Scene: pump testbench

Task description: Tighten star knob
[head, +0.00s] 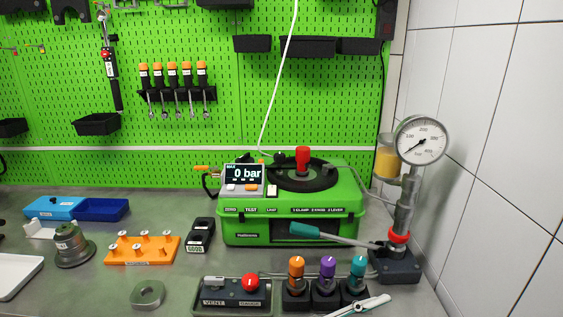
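A red upright knob (302,155) stands at the centre of the round black lid (315,177) on the green test case (240,232). A red collar-like knob (398,236) sits low on the grey gauge column (404,210), just above its dark base. A round red knob (250,282) is on the VENT box (215,297). I cannot tell from shape which of these is the star knob. Neither of my grippers is in view.
A teal-handled lever (310,232) reaches left from the pump base. Orange, purple and teal knobs (327,268) stand in front of the case. A pale tool (360,306) lies at the front edge. Bench left of the case holds an orange rack (142,257) and black meter (200,236).

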